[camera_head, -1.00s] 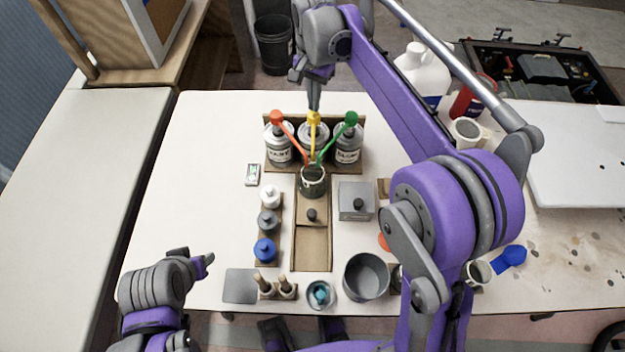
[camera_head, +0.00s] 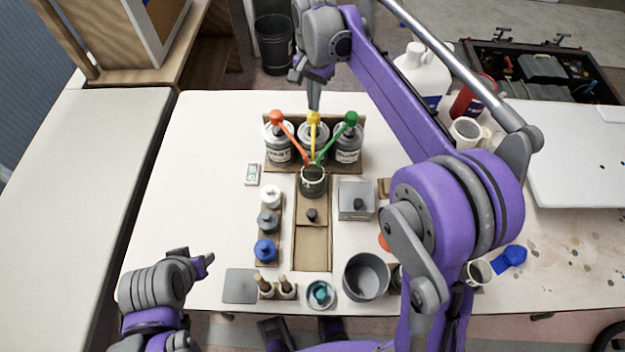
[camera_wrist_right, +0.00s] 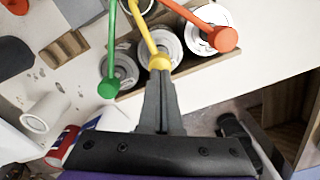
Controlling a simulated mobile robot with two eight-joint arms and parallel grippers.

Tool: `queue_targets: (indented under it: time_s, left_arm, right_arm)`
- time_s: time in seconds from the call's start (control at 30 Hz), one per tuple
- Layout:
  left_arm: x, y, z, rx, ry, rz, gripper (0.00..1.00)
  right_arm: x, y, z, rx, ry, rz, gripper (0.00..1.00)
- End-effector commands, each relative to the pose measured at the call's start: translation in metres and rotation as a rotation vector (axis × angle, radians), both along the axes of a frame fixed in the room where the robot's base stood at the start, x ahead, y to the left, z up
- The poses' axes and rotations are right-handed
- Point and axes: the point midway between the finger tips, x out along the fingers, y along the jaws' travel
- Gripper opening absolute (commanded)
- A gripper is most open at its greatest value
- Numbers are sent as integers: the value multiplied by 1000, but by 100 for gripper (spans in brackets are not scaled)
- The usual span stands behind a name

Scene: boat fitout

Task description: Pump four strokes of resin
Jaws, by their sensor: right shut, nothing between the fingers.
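Three pump bottles stand in a row in a wooden rack, with red-orange (camera_head: 276,117), yellow (camera_head: 313,117) and green (camera_head: 351,118) pump heads. Their spouts slant in toward a dark cup (camera_head: 313,182) in front of the middle bottle. My right gripper (camera_head: 314,106) is shut and empty, pointing down at the yellow head. In the right wrist view the fingertips (camera_wrist_right: 160,73) are right at the yellow head (camera_wrist_right: 160,61); I cannot tell whether they touch. My left gripper (camera_head: 209,259) is low at the left, away from the bottles; its jaw opening is unclear.
A small scale (camera_head: 251,174) lies left of the rack. White, grey and blue-capped bottles (camera_head: 266,250) stand left of the wooden track (camera_head: 313,250). A grey box (camera_head: 356,190) and grey pot (camera_head: 366,276) are to its right. The table's left side is clear.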

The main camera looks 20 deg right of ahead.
Motion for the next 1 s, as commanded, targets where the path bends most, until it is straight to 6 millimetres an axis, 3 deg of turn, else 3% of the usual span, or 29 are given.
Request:
queue_targets:
  time_s: [1.0]
  left_arm:
    - [-4, 0, -20, 0, 8, 0, 50]
  right_arm:
    - [0, 0, -36, 1, 1, 0, 0]
